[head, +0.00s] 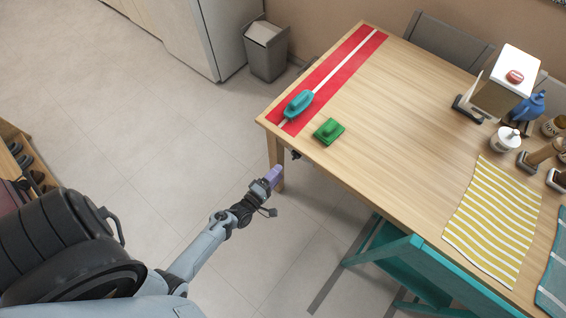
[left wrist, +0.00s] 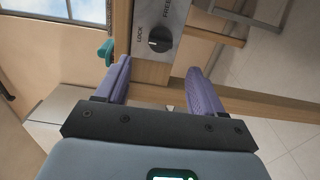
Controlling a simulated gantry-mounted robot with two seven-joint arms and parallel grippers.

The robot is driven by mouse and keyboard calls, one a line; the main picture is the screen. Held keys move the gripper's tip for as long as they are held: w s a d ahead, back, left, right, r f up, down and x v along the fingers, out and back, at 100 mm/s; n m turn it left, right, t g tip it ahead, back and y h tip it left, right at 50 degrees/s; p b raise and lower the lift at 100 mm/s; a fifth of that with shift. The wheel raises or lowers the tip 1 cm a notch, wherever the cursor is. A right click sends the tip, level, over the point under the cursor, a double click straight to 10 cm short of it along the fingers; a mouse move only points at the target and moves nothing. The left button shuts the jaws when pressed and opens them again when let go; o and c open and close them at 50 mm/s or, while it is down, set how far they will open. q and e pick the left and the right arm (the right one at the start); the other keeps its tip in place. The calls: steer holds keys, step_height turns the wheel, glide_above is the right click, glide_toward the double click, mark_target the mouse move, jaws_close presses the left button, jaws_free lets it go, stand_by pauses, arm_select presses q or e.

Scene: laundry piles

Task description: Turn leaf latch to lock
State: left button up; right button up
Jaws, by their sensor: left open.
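The leaf latch shows in the left wrist view as a grey metal plate (left wrist: 180,14) marked LOCK and FREE, with a round black knob (left wrist: 159,40). A small mark shows on the knob, but I cannot tell which word it points to. My left gripper (left wrist: 159,66) is open, its two purple fingers apart with the knob just beyond and between their tips, seemingly not touching. In the head view my left gripper (head: 273,176) is below the wooden table's (head: 390,120) near left corner. A small dark part (head: 295,155) shows under the table edge there. My right gripper is not in view.
A teal boat-shaped object (head: 298,103) sits on a red runner, with a green one (head: 329,131) beside it. A teal chair (head: 405,262) stands at the table's near side. A grey bin (head: 265,50) stands behind the corner. The floor around my left arm is clear.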

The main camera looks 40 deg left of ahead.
arm_select(q)
steer(key=shift+s+d, duration=0.1)
steer(key=shift+s, duration=0.85)
